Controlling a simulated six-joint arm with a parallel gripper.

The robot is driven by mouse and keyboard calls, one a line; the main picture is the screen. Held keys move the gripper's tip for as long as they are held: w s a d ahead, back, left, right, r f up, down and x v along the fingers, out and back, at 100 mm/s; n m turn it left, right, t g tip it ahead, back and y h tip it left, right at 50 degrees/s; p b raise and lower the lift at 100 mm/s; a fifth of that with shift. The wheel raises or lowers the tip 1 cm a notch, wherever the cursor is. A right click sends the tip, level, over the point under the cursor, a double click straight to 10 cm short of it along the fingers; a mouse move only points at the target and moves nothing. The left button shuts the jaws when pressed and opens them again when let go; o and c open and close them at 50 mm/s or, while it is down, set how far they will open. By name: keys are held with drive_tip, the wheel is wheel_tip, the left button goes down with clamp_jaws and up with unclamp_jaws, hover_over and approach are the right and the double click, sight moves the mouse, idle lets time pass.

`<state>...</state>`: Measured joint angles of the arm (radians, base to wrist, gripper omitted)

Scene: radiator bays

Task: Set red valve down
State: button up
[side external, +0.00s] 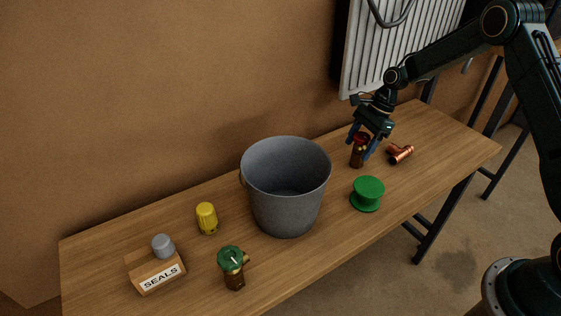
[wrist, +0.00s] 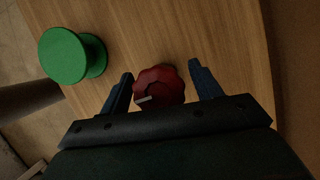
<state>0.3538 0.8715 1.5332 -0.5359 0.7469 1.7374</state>
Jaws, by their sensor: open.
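The red valve (side external: 357,154) stands upright on the wooden table, toward its right end, with a red knob on top and a brownish body below. My gripper (side external: 364,147) is over it with its blue fingers on either side. In the wrist view the red knob (wrist: 159,84) lies between the two fingertips of my gripper (wrist: 160,82). There is a visible gap on both sides, wider on the right, so the jaws are open. In the side view the fingers partly hide the valve.
A green spool (side external: 367,193) and a copper pipe fitting (side external: 400,154) stand close by. A grey bucket (side external: 286,190) is to the left. Farther left are a yellow cap (side external: 207,218), a green-topped valve (side external: 232,267) and a SEALS box (side external: 156,270). A radiator (side external: 400,45) hangs behind.

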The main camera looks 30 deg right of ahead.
drive_tip(key=v, duration=1.1)
drive_tip(key=shift+r, duration=0.15)
drive_tip(key=s+a+r+n+t+h, duration=0.1)
drive_tip(key=s+a+r+n, duration=0.4)
drive_tip(key=s+r, duration=0.25)
drive_tip(key=s+a+r+n+t+h, duration=0.1)
drive_tip(key=s+a+r+n+h, duration=0.1)
drive_tip(key=s+a+r+n, duration=0.5)
drive_tip(key=s+r+n+t+h, duration=0.1)
drive_tip(key=s+n+t, duration=0.2)
drive_tip(key=s, duration=1.5)
drive_tip(key=n, duration=0.4)
drive_tip(key=shift+s+n+h, duration=0.3)
drive_tip(key=shift+n, duration=0.1)
